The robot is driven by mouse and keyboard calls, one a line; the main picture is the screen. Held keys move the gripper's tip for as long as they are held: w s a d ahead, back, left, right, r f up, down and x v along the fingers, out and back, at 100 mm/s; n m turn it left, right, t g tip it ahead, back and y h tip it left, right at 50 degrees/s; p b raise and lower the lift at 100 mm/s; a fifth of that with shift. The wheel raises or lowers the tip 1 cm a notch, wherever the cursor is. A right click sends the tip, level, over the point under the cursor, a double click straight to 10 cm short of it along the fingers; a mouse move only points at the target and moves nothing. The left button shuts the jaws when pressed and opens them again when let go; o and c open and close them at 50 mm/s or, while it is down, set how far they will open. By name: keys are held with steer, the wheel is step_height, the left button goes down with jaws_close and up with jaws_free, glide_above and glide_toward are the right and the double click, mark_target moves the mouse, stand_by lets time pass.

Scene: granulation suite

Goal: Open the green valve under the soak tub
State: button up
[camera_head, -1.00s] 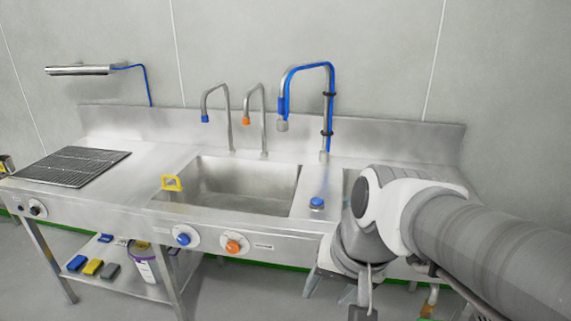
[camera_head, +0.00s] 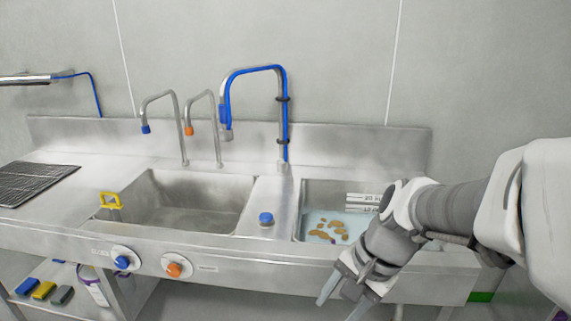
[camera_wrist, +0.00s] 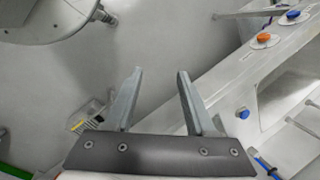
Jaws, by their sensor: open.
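The soak tub (camera_head: 325,190) is the right-hand basin, holding pale water and several brown pieces. My arm partly covers its right side. I cannot make out a green valve in either current view; the space under the tub is mostly hidden by the front panel and my arm. My gripper (camera_head: 342,300) is in front of the panel below the tub, its fingers pointing down and to the left. In the wrist view my gripper (camera_wrist: 160,72) is open, with nothing between the fingers.
The front panel carries a blue knob (camera_head: 122,262) and an orange knob (camera_head: 174,269). A blue button (camera_head: 266,218) stands on the deck between the basins. The left sink (camera_head: 195,205) has a yellow clip (camera_head: 110,201) on its rim. Coloured blocks (camera_head: 43,290) lie on the lower shelf.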

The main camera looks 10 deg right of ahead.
steer(key=w+d+f+m+t+y+b, duration=0.2)
steer(key=w+d+f+m+y+b, duration=0.15)
steer(key=f+m, duration=0.5)
steer(key=w+d+f+m+t+y+b, duration=0.2)
steer(key=d+f+m+t+b, duration=0.3)
steer(key=f, duration=0.6)
steer(key=w+d+f+m+y+b, duration=0.2)
steer(key=w+d+f+m+y, duration=0.1)
steer(key=f+m, duration=0.6)
steer(key=s+d+f+m+t+h+b, duration=0.25)
steer(key=d+f+m+h, duration=0.25)
steer(key=f+m, duration=0.35)
steer(key=s+d+f+m+t+h+b, duration=0.1)
steer(key=d+f+m+t+h+b, duration=0.25)
steer(key=d+f+m+h, duration=0.4)
steer(key=s+d+f+m+t+h+b, duration=0.2)
steer(key=d+f+m+t+h, duration=0.15)
steer(key=f+m, duration=0.55)
steer(key=shift+n+g, duration=0.35)
steer(key=shift+f+b+x, duration=0.2)
steer(key=shift+b+x, duration=1.05)
steer(key=shift+x, duration=3.2)
steer(key=shift+f+b+x, duration=0.2)
steer(key=shift+b+x, duration=1)
steer(key=shift+x, duration=3.25)
steer(key=shift+d, duration=0.1)
steer(key=shift+c, duration=0.2)
jaws_close()
